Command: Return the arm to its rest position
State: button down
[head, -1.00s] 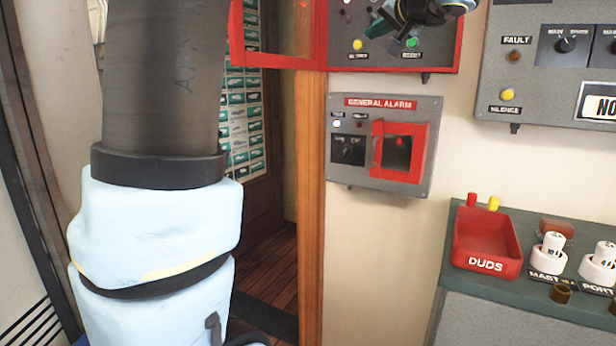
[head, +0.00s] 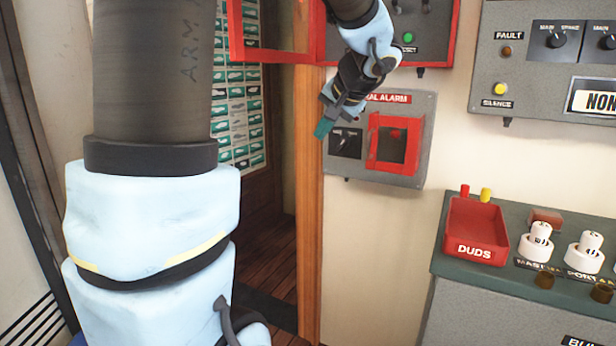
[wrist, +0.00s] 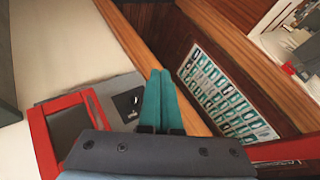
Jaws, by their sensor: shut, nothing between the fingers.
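My gripper (head: 324,127) hangs in the head view in front of the left edge of the general alarm box, with its teal fingertips pointing down and left. In the wrist view its two teal fingers (wrist: 159,100) lie together with nothing between them. The general alarm box (head: 422,165) is grey with a red-framed cover (head: 372,150), and my gripper hides part of its top label. In the wrist view the red frame (wrist: 42,137) is at the lower left. I cannot tell whether the fingers touch the box.
A wooden door post (head: 309,210) stands just left of the alarm box. Above is a red-framed panel (head: 440,50) with an open red door (head: 235,30). A grey control panel (head: 545,88) is at upper right. A console at right holds a red DUDS tray (head: 476,251) and white knobs.

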jog(key=s+a+f+n+g+h, duration=0.2)
jog(key=s+a+f, duration=0.3)
jog(key=s+f, duration=0.3)
jog(key=s+a+f+n+g+h, duration=0.2)
jog(key=s+a+f+g, duration=0.2)
jog(key=s+f, duration=0.5)
notch_tip(320, 180, down, 2)
jog(key=shift+a+f+g+p, duration=0.2)
jog(key=shift+a+g+p, duration=0.1)
jog(key=shift+a+p, duration=0.15)
